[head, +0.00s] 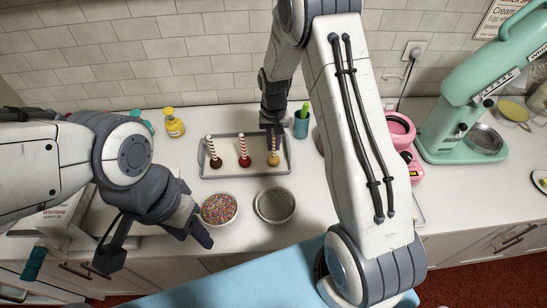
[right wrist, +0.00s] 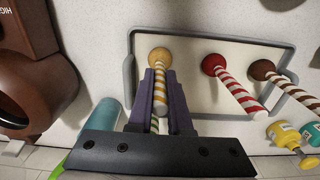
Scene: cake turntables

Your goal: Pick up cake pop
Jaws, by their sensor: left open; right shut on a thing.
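Three cake pops with striped sticks stand on a grey tray (head: 202,160) by the back wall. The yellow cake pop (head: 274,160) is at the tray's right, the red cake pop (head: 244,161) in the middle, the brown cake pop (head: 215,163) at the left. My right gripper (head: 273,134) reaches down over the yellow one. In the right wrist view the right gripper (right wrist: 160,82) is shut on the stick of the yellow cake pop (right wrist: 160,54); the red (right wrist: 214,64) and brown (right wrist: 262,69) ones stand clear. My left gripper (head: 157,248) is open and empty at the counter's front left.
A bowl of coloured sprinkles (head: 218,208) and a bowl of dark grains (head: 275,205) stand in front of the tray. A blue cup (head: 301,124) is close right of the tray. A yellow bottle (head: 174,125) is at the left; a mint mixer (head: 470,90) stands far right.

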